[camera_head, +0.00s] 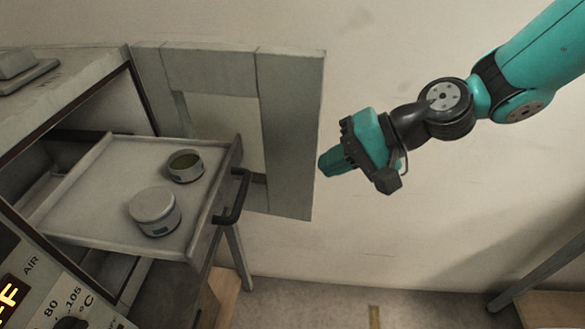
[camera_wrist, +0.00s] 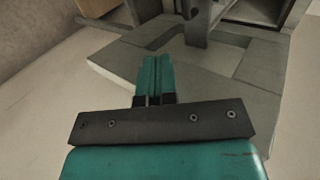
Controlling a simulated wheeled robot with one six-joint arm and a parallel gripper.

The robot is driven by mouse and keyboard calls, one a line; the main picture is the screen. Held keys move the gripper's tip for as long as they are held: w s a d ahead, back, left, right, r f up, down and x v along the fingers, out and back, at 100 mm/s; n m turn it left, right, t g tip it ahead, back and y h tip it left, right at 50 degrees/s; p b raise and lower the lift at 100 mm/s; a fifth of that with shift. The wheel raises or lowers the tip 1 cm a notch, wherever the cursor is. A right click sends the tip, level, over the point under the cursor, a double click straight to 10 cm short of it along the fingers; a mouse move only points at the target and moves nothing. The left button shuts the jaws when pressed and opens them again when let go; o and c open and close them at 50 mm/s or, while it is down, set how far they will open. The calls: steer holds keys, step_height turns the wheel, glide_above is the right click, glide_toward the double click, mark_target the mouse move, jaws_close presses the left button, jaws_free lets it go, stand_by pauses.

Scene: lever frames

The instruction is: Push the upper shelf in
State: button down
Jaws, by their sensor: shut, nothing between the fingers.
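The upper shelf (camera_head: 95,180) is a pale grey tray pulled out of the cabinet in the head view. Its front panel (camera_head: 204,235) carries a black handle (camera_head: 237,196). On the shelf stand a closed round tub (camera_head: 155,213) and a smaller open one (camera_head: 186,167). My gripper (camera_head: 325,169) is teal, shut and empty. It appears to the right of the handle, apart from it in the picture, with its fingertips toward the open grey door. In the wrist view its closed fingers (camera_wrist: 154,64) appear in front of a grey panel (camera_wrist: 215,75).
The open grey cabinet door (camera_head: 290,140) stands behind the shelf, its right edge near my fingertips in the picture. A control panel (camera_head: 60,295) with a knob and lit display is at lower left. Floor and wall to the right look clear; a grey support (camera_head: 540,265) stands at far right.

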steer(key=a+f+p, duration=0.4)
steer(key=a, duration=0.7)
steer(key=shift+w+a+f, duration=0.2)
steer(key=shift+w+f, duration=0.1)
steer(key=shift+f, duration=0.1)
